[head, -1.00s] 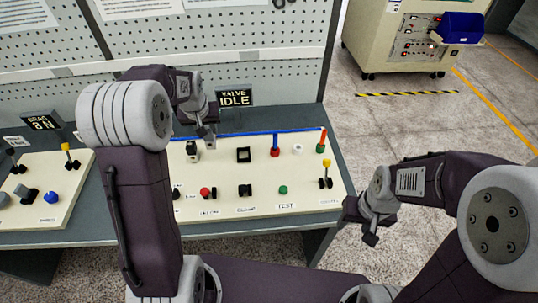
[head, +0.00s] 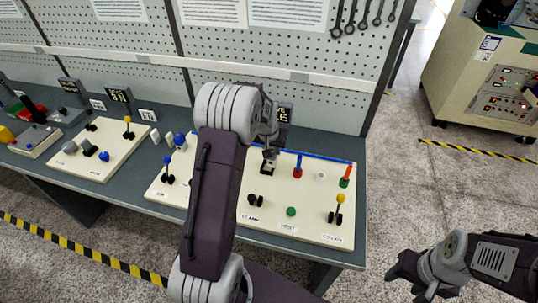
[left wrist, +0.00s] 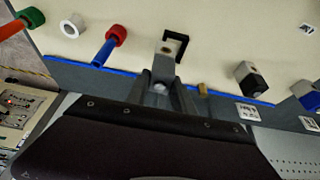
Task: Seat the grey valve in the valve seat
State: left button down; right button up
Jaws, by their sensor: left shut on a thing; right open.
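My left gripper (head: 269,149) is over the back middle of the cream panel (head: 225,207). It is shut on the grey valve, a small grey block (left wrist: 162,68) seen at its fingertips in the left wrist view. The black square valve seat (left wrist: 184,46) is right at the valve's end, partly covered by it; in the head view the seat (head: 266,170) is just below the gripper. I cannot tell whether the valve touches the seat. My right gripper (head: 406,272) is open and empty, low at the right, off the table.
Right of the seat stand a blue peg in a red base (head: 298,166), a white ring (head: 320,176) and a green-and-red peg (head: 345,176). A black-and-grey block (left wrist: 250,79) is on the seat's other side. A yellow-topped lever (head: 339,206) and a green button (head: 291,211) are nearer the front.

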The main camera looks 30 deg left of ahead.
pick_arm(q)
jog(key=f, duration=0.1)
jog(key=a+f, duration=0.1)
jog(key=f, duration=0.1)
jog(key=a+f+p, duration=0.1)
jog(key=shift+w+a+f, duration=0.15)
jog(key=shift+w+f, duration=0.4)
jog(key=shift+f, duration=0.2)
jog(key=shift+a, duration=0.1)
jog(key=shift+f, duration=0.2)
jog(key=c, duration=1.1)
grip_release()
jog(key=shift+r, duration=0.15)
